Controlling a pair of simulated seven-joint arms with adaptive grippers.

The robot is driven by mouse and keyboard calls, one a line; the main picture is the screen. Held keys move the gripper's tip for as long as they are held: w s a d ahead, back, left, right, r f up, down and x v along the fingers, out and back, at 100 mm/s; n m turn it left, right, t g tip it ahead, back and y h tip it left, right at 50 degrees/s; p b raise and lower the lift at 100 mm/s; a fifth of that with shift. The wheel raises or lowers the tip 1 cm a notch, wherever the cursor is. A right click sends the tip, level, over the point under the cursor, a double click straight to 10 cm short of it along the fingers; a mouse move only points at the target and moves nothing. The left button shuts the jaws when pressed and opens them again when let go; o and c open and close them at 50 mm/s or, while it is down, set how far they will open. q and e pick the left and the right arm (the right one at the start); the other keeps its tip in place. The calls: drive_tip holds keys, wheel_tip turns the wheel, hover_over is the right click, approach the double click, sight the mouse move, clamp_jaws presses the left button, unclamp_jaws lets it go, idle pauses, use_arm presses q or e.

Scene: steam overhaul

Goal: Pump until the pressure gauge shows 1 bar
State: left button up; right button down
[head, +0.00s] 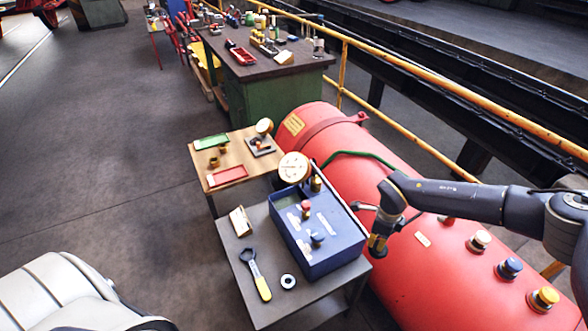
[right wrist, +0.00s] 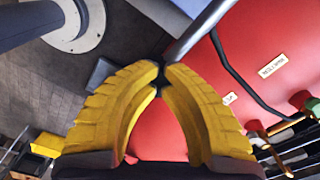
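The round pressure gauge (head: 293,167) has a pale face and brass rim, and stands at the back corner of the blue box (head: 322,238). Its reading is too small to tell. The box lies on a dark low table and carries a red knob (head: 306,207) and a blue-grey knob (head: 317,239). My right gripper (head: 376,246) points down just right of the box, in front of the red tank (head: 330,135). In the right wrist view its yellow fingertips (right wrist: 158,74) are close together around something dark; I cannot tell whether they grip it. My left gripper is out of view.
A yellow-handled wrench (head: 258,274) and a metal ring (head: 288,281) lie left of the box. A wooden table (head: 240,150) with small trays stands behind. A yellow railing (head: 430,78) runs beyond the tank. The floor at left is open.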

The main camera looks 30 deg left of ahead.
drive_tip(key=shift+f, duration=0.45)
wheel_tip(320, 180, up, 18)
idle(0.4)
drive_tip(key=shift+d+f, duration=0.1)
drive_tip(key=shift+f, duration=0.05)
idle(0.4)
drive_tip(key=shift+f, duration=8.95)
wheel_tip(320, 180, up, 18)
drive_tip(key=shift+f, duration=1.05)
